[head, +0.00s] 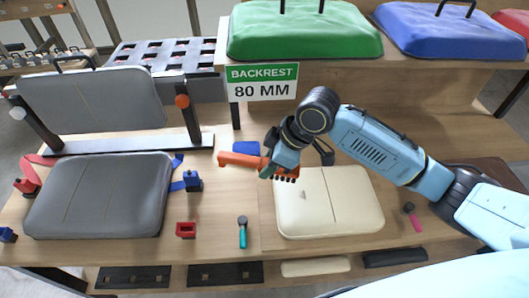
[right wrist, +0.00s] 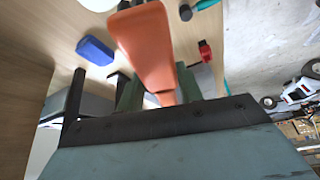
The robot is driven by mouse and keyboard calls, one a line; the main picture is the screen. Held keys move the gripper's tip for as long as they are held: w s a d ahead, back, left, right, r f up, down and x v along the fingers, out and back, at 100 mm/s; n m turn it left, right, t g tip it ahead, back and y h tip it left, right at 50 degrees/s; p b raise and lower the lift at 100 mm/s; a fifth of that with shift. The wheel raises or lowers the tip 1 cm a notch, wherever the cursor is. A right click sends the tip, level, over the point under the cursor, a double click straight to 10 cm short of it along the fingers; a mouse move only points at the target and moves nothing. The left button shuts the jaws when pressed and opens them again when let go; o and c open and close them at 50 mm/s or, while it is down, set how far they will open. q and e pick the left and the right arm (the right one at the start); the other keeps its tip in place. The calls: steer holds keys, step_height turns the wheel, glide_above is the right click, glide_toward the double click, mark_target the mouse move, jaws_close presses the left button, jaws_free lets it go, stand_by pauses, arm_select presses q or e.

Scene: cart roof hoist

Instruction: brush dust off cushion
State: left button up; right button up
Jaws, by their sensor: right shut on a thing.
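A cream cushion (head: 345,208) with a dark seam lies flat on the wooden bench. My right gripper (head: 273,166) is shut on an orange brush (head: 238,160), above the cushion's upper left corner. The brush handle points left and its dark bristles face down at the right. I cannot tell whether the bristles touch the cushion. In the right wrist view the orange handle (right wrist: 147,45) sticks out between the fingers; the bristles are hidden there. My left gripper is not in view.
A grey seat cushion (head: 105,195) and upright grey backrest (head: 92,100) stand at left, with blue and red clamps around them. A red block (head: 186,230), teal-handled tool (head: 242,233) and pink-handled tool (head: 413,218) lie nearby. Green (head: 300,32) and blue (head: 435,32) cushions sit on the shelf behind.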

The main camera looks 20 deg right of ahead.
steer(key=shift+w+a+r+n+g+p, duration=0.15)
steer(key=shift+a+n+g+p, duration=0.15)
steer(key=shift+n, duration=0.4)
steer(key=shift+a+n, duration=0.1)
steer(key=shift+n, duration=0.3)
steer(key=shift+a+f+n+g+p, duration=0.1)
steer(key=shift+f+n+g+p, duration=0.1)
steer(key=shift+n+g+p, duration=0.1)
steer(key=shift+f, duration=0.15)
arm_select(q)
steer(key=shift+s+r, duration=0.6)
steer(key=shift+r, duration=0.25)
